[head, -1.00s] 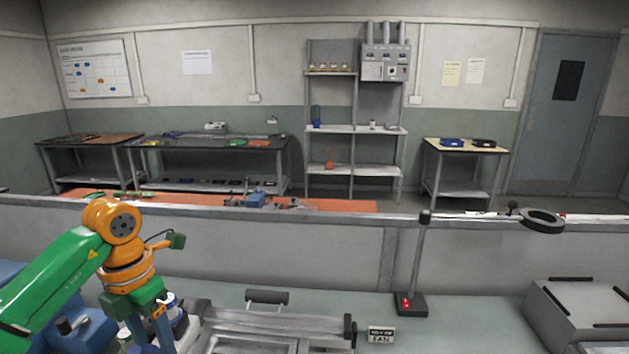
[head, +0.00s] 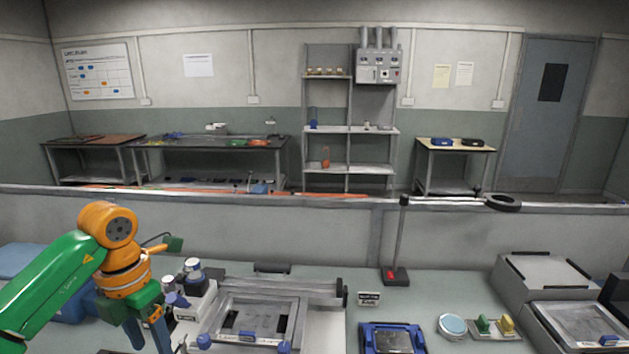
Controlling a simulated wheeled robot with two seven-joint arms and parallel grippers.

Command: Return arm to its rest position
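My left arm is green and orange and comes in from the left in the head view. Its gripper (head: 148,340) points down over the left part of the bench, near the bottom edge of the picture. Its two blue fingers look apart, with nothing seen between them, though the tips are close to the picture edge. It is left of a white holder (head: 195,305) with blue-and-white bottles. My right arm and gripper are not in view.
On the grey-green bench stand a metal frame fixture (head: 325,290), a blue tray device (head: 365,338), a round light-blue-topped container (head: 453,325), a lamp stand (head: 396,275) and a grey box (head: 545,270). A low partition (head: 300,230) runs behind. Bare bench shows at centre right.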

